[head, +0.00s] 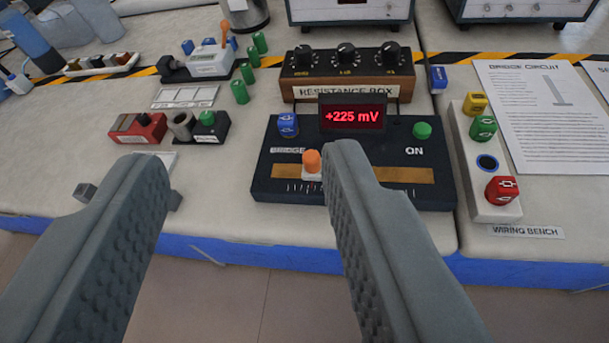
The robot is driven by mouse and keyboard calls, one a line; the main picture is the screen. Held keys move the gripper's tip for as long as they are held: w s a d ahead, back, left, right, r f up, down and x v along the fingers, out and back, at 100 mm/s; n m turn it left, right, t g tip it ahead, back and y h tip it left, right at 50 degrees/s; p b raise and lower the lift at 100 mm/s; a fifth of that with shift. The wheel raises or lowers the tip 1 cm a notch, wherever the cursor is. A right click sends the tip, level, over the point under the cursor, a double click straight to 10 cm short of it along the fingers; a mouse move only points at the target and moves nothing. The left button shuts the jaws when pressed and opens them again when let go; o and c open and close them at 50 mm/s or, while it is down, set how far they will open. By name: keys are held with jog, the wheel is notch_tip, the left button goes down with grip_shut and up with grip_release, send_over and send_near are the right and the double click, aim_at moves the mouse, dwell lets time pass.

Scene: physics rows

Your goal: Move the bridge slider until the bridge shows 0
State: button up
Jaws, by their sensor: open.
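The bridge (405,192) is a dark box on the bench with a brass-coloured strip along its front part. Its red display (352,117) reads +225 mV. The slider (312,162) has an orange knob on a white base and stands on the strip, left of its middle, above a printed scale. My gripper (250,165) is open and empty in the foreground. In the picture the slider lies between the two fingers, close to the right fingertip, and beyond them. The right finger hides part of the strip and scale. I cannot tell the exact distance.
A resistance box (342,72) stands right behind the bridge. A block with coloured knobs (485,160) stands to its right, beside a paper sheet (545,100). Small components (138,128) lie to the left. The bench's blue front edge (300,257) is near.

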jog(key=w+d+f+m+g, duration=0.15)
jog(key=w+m+g, duration=0.35)
jog(key=w, duration=0.5)
jog(key=m+g, duration=0.5)
jog(key=g, duration=0.4)
send_over(312, 155)
notch_tip(312, 155, down, 4)
notch_tip(312, 155, down, 18)
jog(key=shift+a+r, duration=0.1)
jog(key=shift+r, duration=0.1)
grip_shut()
